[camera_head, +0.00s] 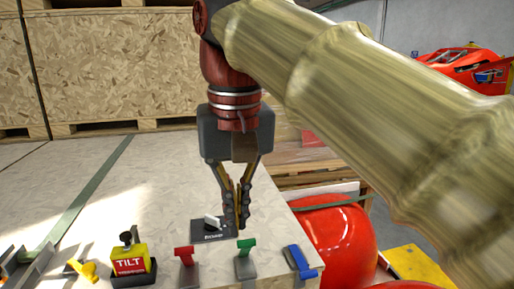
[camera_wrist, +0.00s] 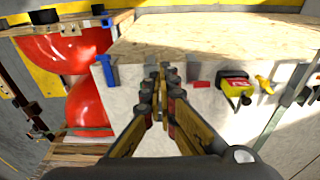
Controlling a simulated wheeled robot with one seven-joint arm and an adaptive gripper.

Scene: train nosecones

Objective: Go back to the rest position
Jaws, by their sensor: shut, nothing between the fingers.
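My gripper (camera_head: 240,222) is shut and empty. It points down over the pale bench top (camera_head: 150,185), beside a black switch plate (camera_head: 228,234) with a white lever (camera_head: 212,221). I cannot tell whether the fingertips touch the plate. In the wrist view my gripper (camera_wrist: 162,75) shows its fingers together, in front of the bench edge, between a blue lever (camera_wrist: 108,72) and a red lever (camera_wrist: 200,84).
A green lever (camera_head: 246,246) stands close to the fingertips. The red lever (camera_head: 185,256), blue lever (camera_head: 300,261) and yellow TILT box (camera_head: 129,262) line the front edge. Red nosecones (camera_head: 340,240) stand right of the bench. A wooden crate (camera_head: 110,70) stands behind.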

